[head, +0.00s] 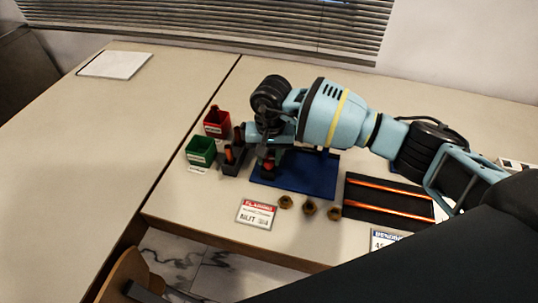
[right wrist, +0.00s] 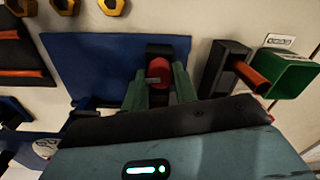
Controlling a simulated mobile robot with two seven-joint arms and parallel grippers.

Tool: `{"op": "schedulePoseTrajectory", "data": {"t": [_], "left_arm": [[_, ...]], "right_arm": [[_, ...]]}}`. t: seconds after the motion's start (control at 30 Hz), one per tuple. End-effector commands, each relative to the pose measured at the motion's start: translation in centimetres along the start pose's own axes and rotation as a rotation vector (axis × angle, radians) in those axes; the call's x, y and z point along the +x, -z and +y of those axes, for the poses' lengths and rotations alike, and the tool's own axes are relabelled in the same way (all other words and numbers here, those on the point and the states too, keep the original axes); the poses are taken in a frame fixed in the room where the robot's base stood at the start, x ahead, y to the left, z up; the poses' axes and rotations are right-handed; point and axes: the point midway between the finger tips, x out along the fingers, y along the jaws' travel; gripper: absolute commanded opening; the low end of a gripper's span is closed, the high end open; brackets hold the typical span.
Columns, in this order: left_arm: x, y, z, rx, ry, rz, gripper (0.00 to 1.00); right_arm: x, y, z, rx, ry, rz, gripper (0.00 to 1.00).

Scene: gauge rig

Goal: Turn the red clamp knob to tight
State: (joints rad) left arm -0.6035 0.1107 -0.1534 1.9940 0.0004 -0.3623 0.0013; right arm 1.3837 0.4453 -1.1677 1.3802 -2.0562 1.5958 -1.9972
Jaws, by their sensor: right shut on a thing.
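The red clamp knob (right wrist: 159,73) shows in the right wrist view, with a small grey bar or pointer across its face, on a dark mount over the blue base plate (head: 318,180). My right gripper (right wrist: 160,88) has one green finger on each side of the knob and is shut on it. In the head view, my right arm reaches in from the right, and the knob (head: 268,168) shows small below the gripper (head: 268,150); the hand hides much of the rig. No tight mark can be read. My left gripper is in neither view.
A red bin (head: 217,122), a green bin (head: 201,150) and a dark holder (head: 236,164) with orange-handled tools stand left of the rig. Several brass nuts (head: 309,207), a label card (head: 256,214) and a black tray (head: 388,212) with copper rods lie in front and right. The left tabletop is mostly clear.

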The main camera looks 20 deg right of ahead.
Motion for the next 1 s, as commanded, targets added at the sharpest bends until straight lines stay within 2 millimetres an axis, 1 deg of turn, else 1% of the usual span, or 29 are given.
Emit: {"op": "schedulePoseTrajectory", "data": {"t": [0.23,0.57,0.6,0.73,1.0], "left_arm": [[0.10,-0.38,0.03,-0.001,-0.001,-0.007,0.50],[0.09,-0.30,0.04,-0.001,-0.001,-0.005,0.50],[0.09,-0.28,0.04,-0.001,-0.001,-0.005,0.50],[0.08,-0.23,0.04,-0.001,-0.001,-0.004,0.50],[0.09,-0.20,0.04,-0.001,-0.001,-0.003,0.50]], "right_arm": [[-0.03,0.05,0.00,0.120,0.000,0.004,0.06],[-0.05,0.04,-0.01,0.136,0.001,0.004,0.06],[-0.05,0.05,-0.01,0.136,0.001,0.004,0.32],[-0.04,0.04,0.00,0.135,0.001,0.004,0.49],[-0.05,0.03,0.01,0.134,0.000,0.004,0.50]]}}
